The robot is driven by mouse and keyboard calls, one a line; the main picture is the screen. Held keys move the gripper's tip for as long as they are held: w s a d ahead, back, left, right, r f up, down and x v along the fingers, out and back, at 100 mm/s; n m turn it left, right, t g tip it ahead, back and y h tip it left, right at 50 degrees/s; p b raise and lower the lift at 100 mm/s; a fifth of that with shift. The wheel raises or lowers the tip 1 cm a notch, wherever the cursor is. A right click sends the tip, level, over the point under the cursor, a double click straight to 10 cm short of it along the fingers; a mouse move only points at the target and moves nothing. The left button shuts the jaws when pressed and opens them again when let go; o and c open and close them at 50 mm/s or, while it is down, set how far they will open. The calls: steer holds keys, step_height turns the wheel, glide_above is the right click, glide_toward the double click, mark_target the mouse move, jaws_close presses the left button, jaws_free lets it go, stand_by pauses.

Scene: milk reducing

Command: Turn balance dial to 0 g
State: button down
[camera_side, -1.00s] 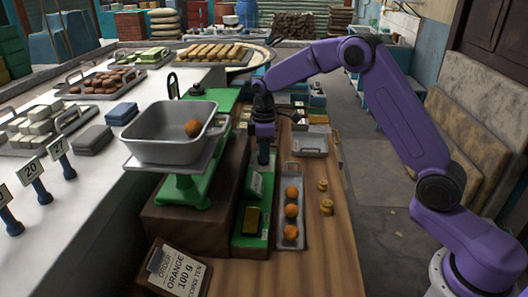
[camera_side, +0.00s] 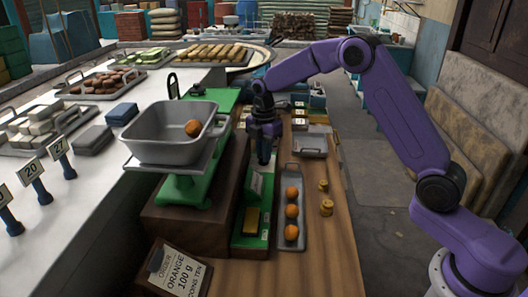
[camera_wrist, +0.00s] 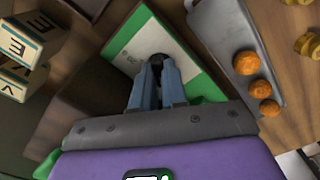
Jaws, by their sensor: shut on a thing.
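The balance is green, with a grey metal pan (camera_side: 168,132) holding one orange ball (camera_side: 193,128). My gripper (camera_side: 263,158) points down over the far part of this panel. In the wrist view, my gripper (camera_wrist: 157,66) has its fingertips closed together on a dark round knob, the dial (camera_wrist: 157,58), on a white plate (camera_wrist: 150,50) within the green panel. The fingers hide part of the dial, and its marks are too small to read.
A grey tray (camera_side: 291,240) with several orange balls lies right of the panel, with brass weights (camera_side: 326,207) beside it. The wooden bench (camera_side: 330,270) is clear at the front right.

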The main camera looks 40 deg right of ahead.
steer(key=shift+r+n, duration=0.15)
steer(key=shift+n, duration=0.25)
steer(key=c, duration=1.2)
jaws_free()
steer(key=shift+o, duration=0.2)
step_height(320, 180, up, 17)
steer(key=shift+r, duration=0.15)
steer(key=s+a+f+m, duration=0.2)
steer(key=s+a, duration=0.2)
steer(key=s, duration=0.6)
steer(key=s+a+f+m, duration=0.15)
steer(key=s+a, duration=0.25)
steer(key=s, duration=0.6)
steer(key=s+d+f+m, duration=0.1)
steer(key=s+d+f, duration=0.1)
steer(key=s, duration=0.5)
steer(key=s+d+f+m, duration=0.2)
steer(key=s+d+f, duration=0.1)
steer(key=s, duration=0.4)
steer(key=s+d+f+m, duration=0.2)
steer(key=s, duration=0.5)
steer(key=shift+d+f, duration=0.15)
steer(key=shift+f, duration=0.1)
